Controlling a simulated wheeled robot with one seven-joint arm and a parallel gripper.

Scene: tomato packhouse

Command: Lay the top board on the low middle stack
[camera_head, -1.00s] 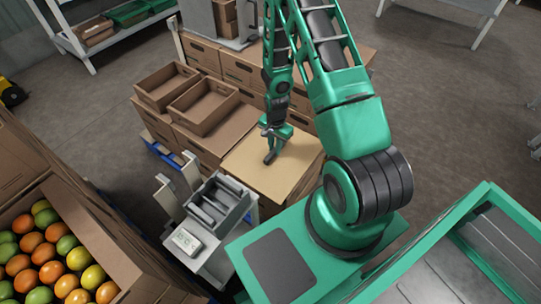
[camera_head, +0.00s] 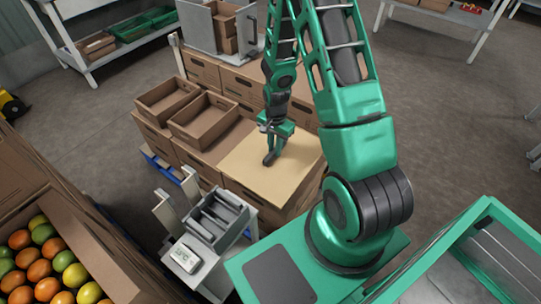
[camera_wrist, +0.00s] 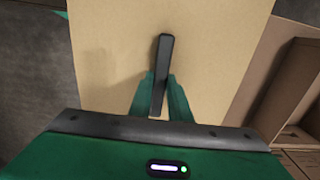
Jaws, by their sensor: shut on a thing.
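The top board (camera_head: 300,148) is a flat tan sheet with a dark bar across its middle. My gripper (camera_head: 272,155) is shut on this bar, between its two green fingers, and the bar also shows in the wrist view (camera_wrist: 163,60). The board looks level over brown cartons (camera_head: 250,203) at the front of a pallet stack. I cannot tell whether it touches them. It hides most of their tops. In the wrist view the board (camera_wrist: 215,50) fills the middle of the picture. Which cartons form the low middle stack is unclear.
Two open cartons (camera_head: 203,112) stand left of the board. A grey cabinet (camera_head: 215,25) is at the back. A small stand with a scale (camera_head: 185,258) is at the front left, near a crate of tomatoes (camera_head: 35,265).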

